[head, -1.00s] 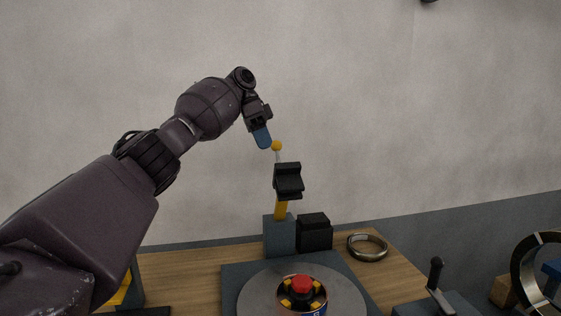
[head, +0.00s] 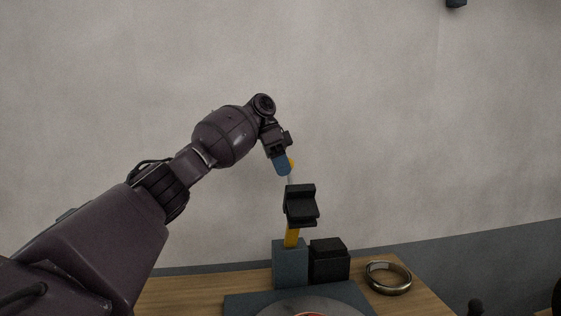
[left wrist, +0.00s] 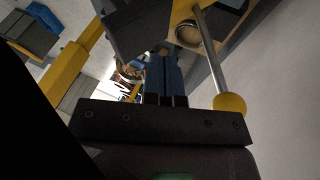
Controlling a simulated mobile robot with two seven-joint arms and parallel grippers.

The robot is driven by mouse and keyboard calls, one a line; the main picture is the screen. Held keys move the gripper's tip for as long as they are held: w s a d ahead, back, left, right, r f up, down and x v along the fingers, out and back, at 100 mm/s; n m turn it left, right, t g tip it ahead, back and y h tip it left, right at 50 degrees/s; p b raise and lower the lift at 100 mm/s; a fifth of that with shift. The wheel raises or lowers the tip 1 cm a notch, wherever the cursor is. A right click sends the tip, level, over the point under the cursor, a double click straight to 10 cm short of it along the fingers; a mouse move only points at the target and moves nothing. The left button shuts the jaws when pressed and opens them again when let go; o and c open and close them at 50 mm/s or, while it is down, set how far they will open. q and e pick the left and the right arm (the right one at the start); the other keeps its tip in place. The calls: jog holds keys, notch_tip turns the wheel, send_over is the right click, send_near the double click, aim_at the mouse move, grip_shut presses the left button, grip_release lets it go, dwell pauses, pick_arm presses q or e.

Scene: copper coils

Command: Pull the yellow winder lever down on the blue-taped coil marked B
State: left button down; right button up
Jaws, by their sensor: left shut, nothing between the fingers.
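The winder lever is a thin silver rod with a yellow ball knob (head: 291,163) on top, rising upright above a yellow post (head: 291,237) and a black block (head: 300,205). In the left wrist view the yellow knob (left wrist: 230,104) and its silver rod are right of my blue fingers. My left gripper (head: 281,166) is shut and empty, at knob height, and partly covers the knob in the head view. Whether they touch I cannot tell. Only a sliver of the coil's rim (head: 308,314) shows at the bottom edge. Its blue tape and B mark are out of sight.
The post stands on a grey-blue block (head: 290,263) beside a black box (head: 329,260). A metal ring (head: 388,277) lies on the wooden table (head: 185,293) to the right. A grey turntable (head: 280,306) is in front. The wall behind is bare.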

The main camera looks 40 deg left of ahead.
aim_at(291, 188)
pick_arm(q)
jog(key=x, duration=0.5)
jog(key=shift+d+f, duration=0.2)
jog(key=shift+f, duration=0.15)
